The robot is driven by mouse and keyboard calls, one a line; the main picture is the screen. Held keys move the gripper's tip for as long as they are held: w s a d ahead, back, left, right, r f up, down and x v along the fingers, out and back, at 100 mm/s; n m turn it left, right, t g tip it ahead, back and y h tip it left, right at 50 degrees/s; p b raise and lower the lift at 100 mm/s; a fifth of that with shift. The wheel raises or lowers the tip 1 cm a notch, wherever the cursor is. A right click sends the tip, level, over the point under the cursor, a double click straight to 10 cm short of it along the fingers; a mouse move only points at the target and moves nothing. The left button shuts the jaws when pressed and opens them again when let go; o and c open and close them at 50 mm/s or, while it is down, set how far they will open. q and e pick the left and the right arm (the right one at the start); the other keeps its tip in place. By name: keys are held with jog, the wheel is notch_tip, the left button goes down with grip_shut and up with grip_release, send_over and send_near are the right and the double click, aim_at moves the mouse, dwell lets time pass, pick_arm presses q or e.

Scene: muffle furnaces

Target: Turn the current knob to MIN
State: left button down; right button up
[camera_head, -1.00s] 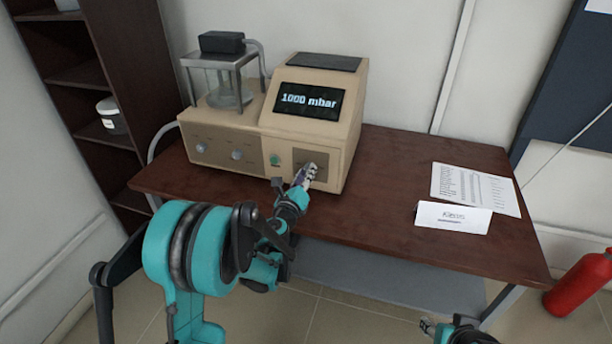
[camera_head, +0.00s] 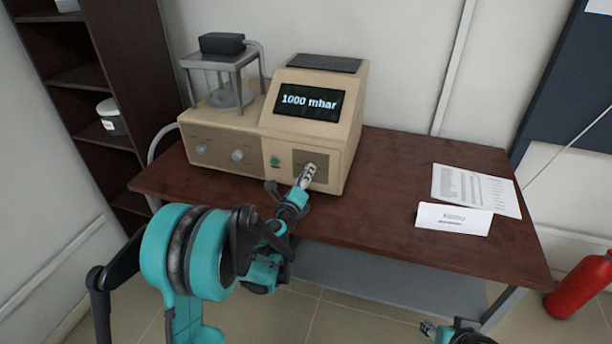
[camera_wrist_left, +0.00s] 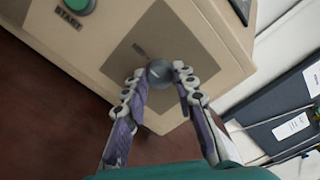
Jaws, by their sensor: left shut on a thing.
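The beige device (camera_head: 315,135) stands on the brown table, its screen (camera_head: 308,102) reading "1000 mbar". In the left wrist view a round grey knob (camera_wrist_left: 159,72) with a pale pointer line sits on a dark square panel (camera_wrist_left: 185,50); the label above it is too small to read. My left gripper (camera_head: 308,172) reaches the panel at the right of the device's front. In the left wrist view the left gripper (camera_wrist_left: 160,82) has one fingertip on each side of the knob, shut on it. My right gripper (camera_head: 428,328) shows at the lower edge, its jaws unclear.
A green START button (camera_head: 275,160) is left of the panel, with two more knobs (camera_head: 237,155) further left. A glass vessel under a metal frame (camera_head: 225,80) stands at the device's left.

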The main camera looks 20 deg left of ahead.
pick_arm(q)
jog(key=c, duration=1.2)
grip_release()
jog(key=s, duration=1.2)
jog(key=shift+a, duration=0.2)
